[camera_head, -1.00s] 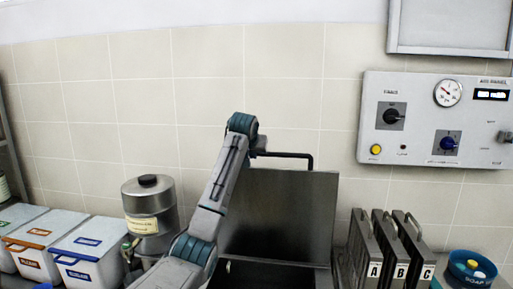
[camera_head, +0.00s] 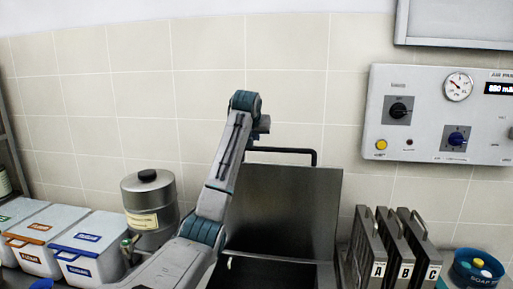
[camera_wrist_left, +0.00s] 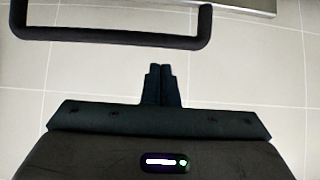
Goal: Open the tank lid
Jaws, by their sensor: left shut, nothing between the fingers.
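The tank lid (camera_head: 285,205) is a dark metal plate standing upright at the back of the tank (camera_head: 265,274), whose dark inside shows. A black bar handle (camera_head: 290,150) runs along the lid's top edge. The handle also shows in the left wrist view (camera_wrist_left: 110,40), beyond my fingertips and apart from them. My left gripper (camera_wrist_left: 160,72) is shut and empty. In the head view, it is mostly hidden behind my wrist, just above the left end of the handle. My right gripper is in no view.
A metal canister (camera_head: 150,205) and lidded white bins (camera_head: 90,248) stand left of the tank. Several upright lettered plates (camera_head: 385,250) and a blue tub (camera_head: 473,270) stand at the right. A control panel (camera_head: 440,115) is on the tiled wall.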

